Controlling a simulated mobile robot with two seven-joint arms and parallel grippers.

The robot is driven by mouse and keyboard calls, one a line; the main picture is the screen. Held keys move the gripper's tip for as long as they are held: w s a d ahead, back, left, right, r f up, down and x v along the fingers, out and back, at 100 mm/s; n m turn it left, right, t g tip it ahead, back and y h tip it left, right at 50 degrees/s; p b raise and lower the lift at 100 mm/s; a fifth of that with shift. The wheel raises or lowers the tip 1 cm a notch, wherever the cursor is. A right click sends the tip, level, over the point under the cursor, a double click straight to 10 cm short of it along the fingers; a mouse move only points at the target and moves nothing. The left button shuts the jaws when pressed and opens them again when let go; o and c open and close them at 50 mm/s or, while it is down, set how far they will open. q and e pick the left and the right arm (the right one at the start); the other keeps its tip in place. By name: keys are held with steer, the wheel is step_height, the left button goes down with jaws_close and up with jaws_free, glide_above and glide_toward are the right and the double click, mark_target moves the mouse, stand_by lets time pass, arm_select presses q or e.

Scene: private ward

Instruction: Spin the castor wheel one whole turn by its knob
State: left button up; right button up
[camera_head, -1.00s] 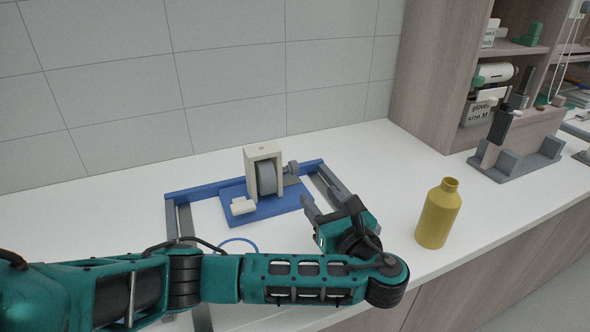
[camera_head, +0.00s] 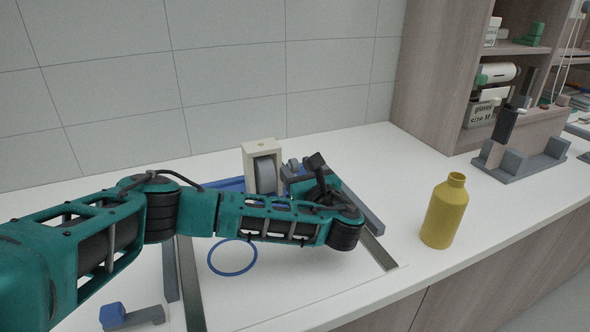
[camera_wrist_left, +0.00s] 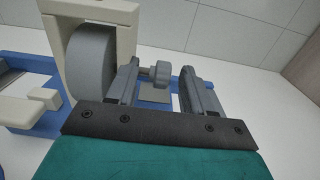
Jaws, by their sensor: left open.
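The castor is a grey wheel (camera_head: 265,173) in a cream housing (camera_head: 248,160), standing upright on a blue base at the back of the counter. In the left wrist view the wheel (camera_wrist_left: 90,65) fills the left side. Its grey ridged knob (camera_wrist_left: 160,73) sticks out to the right of the housing. My left gripper (camera_wrist_left: 160,88) is open, with one finger on each side of the knob in that view; I cannot tell whether either touches it. In the head view my left gripper (camera_head: 296,172) is at the right of the housing, and my arm hides much of the base.
A yellow bottle (camera_head: 444,212) stands to the right on the white counter. A blue ring (camera_head: 211,262) and a small blue-and-grey part (camera_head: 113,316) lie in front. A grey stand (camera_head: 518,160) and open shelves are at the far right. The tiled wall is close behind.

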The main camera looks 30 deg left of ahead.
arm_select(q)
steer(key=shift+w+a, duration=0.45)
steer(key=shift+a, duration=0.05)
jaws_close()
steer(key=g+h+p, duration=0.1)
steer(key=p, duration=0.3)
steer(key=shift+r, duration=0.35)
steer(key=shift+g+h+p, duration=0.4)
steer(key=shift+h, duration=0.1)
steer(key=shift+w+a+f+g+h, duration=0.1)
steer(key=shift+a+g+h, duration=0.05)
steer(key=shift+g+h, duration=0.3)
steer(key=shift+w+a+g+h, duration=0.1)
steer(key=shift+g+h, duration=0.75)
steer(key=shift+h, duration=0.3)
